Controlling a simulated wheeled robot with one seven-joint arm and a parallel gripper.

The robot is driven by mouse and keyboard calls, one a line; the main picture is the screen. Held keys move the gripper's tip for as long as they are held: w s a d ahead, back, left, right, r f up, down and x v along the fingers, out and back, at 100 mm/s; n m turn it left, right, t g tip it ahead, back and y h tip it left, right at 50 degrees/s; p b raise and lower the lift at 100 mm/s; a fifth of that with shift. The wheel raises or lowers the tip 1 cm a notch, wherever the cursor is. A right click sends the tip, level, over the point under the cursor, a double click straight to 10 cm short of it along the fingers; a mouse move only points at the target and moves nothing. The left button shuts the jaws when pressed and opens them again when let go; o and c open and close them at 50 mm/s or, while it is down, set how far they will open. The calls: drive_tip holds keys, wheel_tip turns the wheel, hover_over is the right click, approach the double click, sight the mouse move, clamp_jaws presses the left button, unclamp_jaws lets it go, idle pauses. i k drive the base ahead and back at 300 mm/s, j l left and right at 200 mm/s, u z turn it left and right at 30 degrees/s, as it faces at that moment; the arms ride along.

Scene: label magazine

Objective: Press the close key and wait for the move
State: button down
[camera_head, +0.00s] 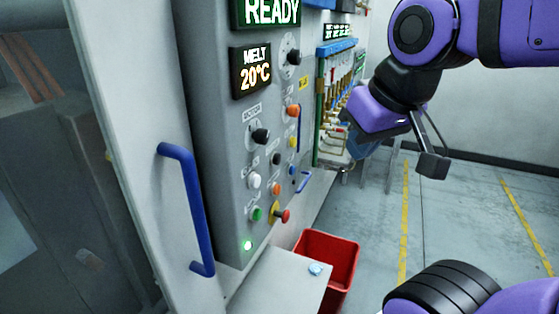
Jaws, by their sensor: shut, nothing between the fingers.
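The grey control panel (228,150) stands left of centre. Its keys include a white key (254,181), a green key (257,214), an amber key (275,188), a blue key (292,171) and an orange key (293,110). The labels are too small to read, so I cannot tell which is the close key. The upper display (271,12) reads READY; the lower one (251,72) reads MELT 20°C. My gripper (360,146) is shut and empty, right of the panel and apart from the keys. Its fingertips are mostly hidden behind its purple body.
A red mushroom button (284,215) sits beside the green key. A green lamp (247,245) glows below. A blue door handle (187,210) projects at left. A white ledge (275,285) and a red bin (340,258) stand below. Floor at right is clear.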

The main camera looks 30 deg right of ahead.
sight(277, 158)
drive_tip(key=z, duration=1.65)
drive_tip(key=k+j, duration=0.95)
